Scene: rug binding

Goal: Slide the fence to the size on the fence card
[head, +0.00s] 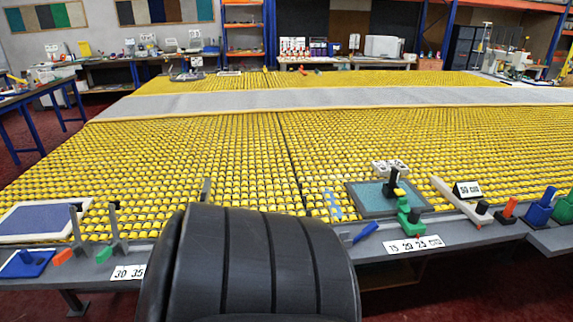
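A small card (468,189) with a black edge stands at the right front of the table; its print is small and looks like 30 cm. It stands at a pale bar (455,199) with a dark knob near one end. A green block with a black upright (408,211) stands left of the bar, above a white label (413,244) that seems to read 15 20 25 cm. Another label (129,272) at the left front reads 30 35. I cannot tell for certain which part is the fence. Neither of my grippers is in view.
A large black ribbed shape (260,265) hides the middle front edge. The table top of yellow rollers (200,150) carries a grey strip (330,99). Grey levers (117,235) and a blue tray (25,264) are at left front; orange and blue pieces (540,208) at right.

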